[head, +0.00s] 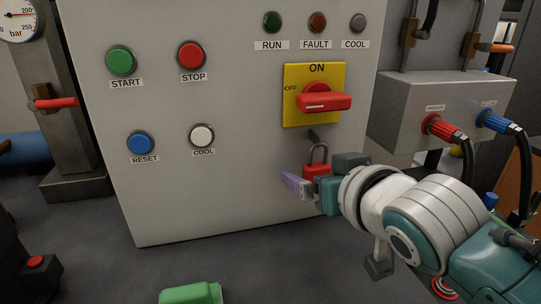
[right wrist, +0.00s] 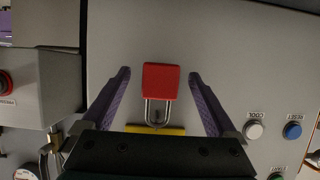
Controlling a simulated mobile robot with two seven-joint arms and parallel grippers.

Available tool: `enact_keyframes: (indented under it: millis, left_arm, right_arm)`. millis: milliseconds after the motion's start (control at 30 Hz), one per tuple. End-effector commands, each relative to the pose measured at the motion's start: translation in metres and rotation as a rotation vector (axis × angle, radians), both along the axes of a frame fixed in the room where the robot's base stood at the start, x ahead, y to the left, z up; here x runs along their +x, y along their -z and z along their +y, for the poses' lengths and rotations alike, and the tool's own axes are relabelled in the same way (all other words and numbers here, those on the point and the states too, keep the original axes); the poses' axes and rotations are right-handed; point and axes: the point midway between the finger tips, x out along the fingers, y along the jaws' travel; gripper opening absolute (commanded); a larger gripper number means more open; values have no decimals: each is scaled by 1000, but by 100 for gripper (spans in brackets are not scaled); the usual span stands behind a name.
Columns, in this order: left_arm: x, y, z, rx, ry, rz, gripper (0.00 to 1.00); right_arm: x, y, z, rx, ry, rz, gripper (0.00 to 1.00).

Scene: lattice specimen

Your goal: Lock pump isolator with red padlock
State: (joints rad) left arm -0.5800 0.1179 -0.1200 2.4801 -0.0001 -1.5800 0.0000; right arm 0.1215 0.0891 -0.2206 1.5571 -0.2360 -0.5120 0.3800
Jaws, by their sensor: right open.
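The red padlock (head: 317,170) is at the panel just below the isolator, its shackle up near a small dark bracket (head: 315,135). I cannot tell whether the shackle passes through it. The isolator has a yellow plate (head: 300,112) marked ON and OFF and a red handle (head: 323,102) lying level. My right gripper (head: 303,181) is at the padlock, open. In the right wrist view, which is turned over, the padlock (right wrist: 160,81) sits between the two purple fingers (right wrist: 158,92), with a gap on each side. My left gripper is not in view.
The grey panel carries the START (head: 121,60), STOP (head: 191,55), RESET (head: 141,143) and COOL (head: 202,136) buttons left of the isolator. A grey box (head: 410,105) with red and blue hose connectors stands out at the right. A green object (head: 190,294) lies at the bottom edge.

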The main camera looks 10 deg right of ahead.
Motion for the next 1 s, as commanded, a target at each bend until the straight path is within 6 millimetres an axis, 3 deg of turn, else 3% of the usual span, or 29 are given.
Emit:
enact_keyframes:
  millis: [367,1000]
  left_arm:
    - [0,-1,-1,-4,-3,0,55]
    - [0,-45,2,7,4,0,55]
  right_arm:
    - [0,-1,0,0,0,0,100]
    - [-42,-20,-1,0,0,1,100]
